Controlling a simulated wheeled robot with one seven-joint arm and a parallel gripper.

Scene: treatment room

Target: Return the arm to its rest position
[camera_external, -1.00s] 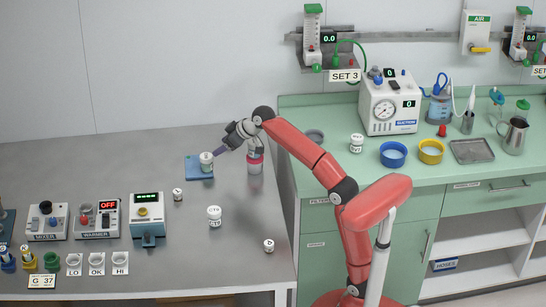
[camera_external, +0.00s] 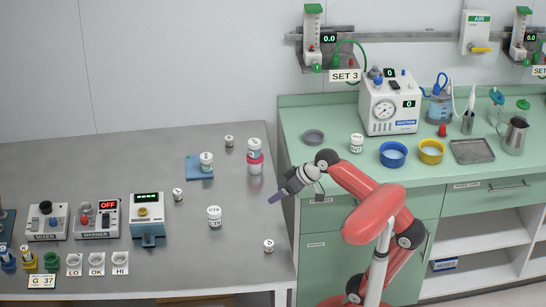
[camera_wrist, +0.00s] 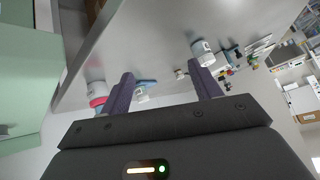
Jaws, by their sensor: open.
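My red arm is folded back over the front of the green counter. My gripper (camera_external: 274,199) points left and down, near the right edge of the steel table (camera_external: 240,222). In the wrist view my gripper (camera_wrist: 165,92) shows two purple fingers spread apart with nothing between them. A white jar (camera_external: 206,162) stands on the blue pad (camera_external: 193,174), apart from the gripper. A white container with a red band (camera_external: 254,160) stands right of the pad.
Small jars (camera_external: 214,216) stand on the steel table. A row of devices (camera_external: 146,220) is at its left. The green counter (camera_external: 325,165) holds a suction unit (camera_external: 391,103), a blue bowl (camera_external: 393,154) and a yellow bowl (camera_external: 431,151).

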